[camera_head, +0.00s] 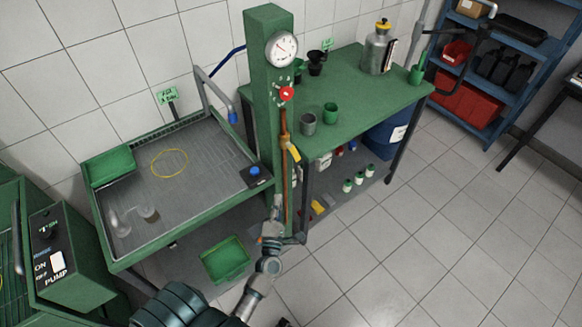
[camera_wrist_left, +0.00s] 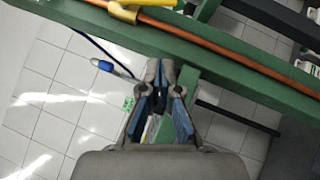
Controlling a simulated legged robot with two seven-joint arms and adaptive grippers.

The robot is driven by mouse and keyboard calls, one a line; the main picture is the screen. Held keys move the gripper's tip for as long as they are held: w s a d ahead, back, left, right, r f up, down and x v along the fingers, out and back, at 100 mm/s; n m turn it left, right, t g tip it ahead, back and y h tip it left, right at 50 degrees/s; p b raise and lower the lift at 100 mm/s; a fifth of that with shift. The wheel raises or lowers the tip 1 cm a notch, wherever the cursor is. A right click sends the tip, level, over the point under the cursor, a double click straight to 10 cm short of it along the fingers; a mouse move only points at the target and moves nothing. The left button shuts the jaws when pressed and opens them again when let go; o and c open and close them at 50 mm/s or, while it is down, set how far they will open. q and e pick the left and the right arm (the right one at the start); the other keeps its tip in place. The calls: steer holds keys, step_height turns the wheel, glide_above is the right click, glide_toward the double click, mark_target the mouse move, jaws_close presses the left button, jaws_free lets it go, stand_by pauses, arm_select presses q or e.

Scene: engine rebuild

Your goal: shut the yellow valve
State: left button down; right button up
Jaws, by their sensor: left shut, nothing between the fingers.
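The yellow valve handle (camera_head: 294,153) sits on a copper pipe (camera_head: 284,130) that runs down the front of a green post. It slants down to the right in the head view. In the left wrist view the yellow valve (camera_wrist_left: 124,11) is at the top edge, partly cut off. My left gripper (camera_head: 277,204) is below the valve, close to the post's lower part, with its fingers together and empty. In the left wrist view the left gripper (camera_wrist_left: 160,72) points toward the green frame, apart from the valve. My right gripper is not seen.
A pressure gauge (camera_head: 281,49) and a red knob (camera_head: 287,93) are higher on the green post (camera_head: 262,75). A wash tray (camera_head: 200,203) stands left, a green bench (camera_head: 365,100) with cups right. The tiled floor (camera_head: 430,240) is clear at right.

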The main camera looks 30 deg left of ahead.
mark_target(292, 151)
arm_select(q)
steer(key=w+d+p+x, duration=0.1)
steer(key=d+x, duration=0.1)
steer(key=x, duration=1)
steer(key=shift+w+d+r+p, duration=0.15)
steer(key=shift+w+r+p, duration=0.15)
steer(key=shift+w+r, duration=0.1)
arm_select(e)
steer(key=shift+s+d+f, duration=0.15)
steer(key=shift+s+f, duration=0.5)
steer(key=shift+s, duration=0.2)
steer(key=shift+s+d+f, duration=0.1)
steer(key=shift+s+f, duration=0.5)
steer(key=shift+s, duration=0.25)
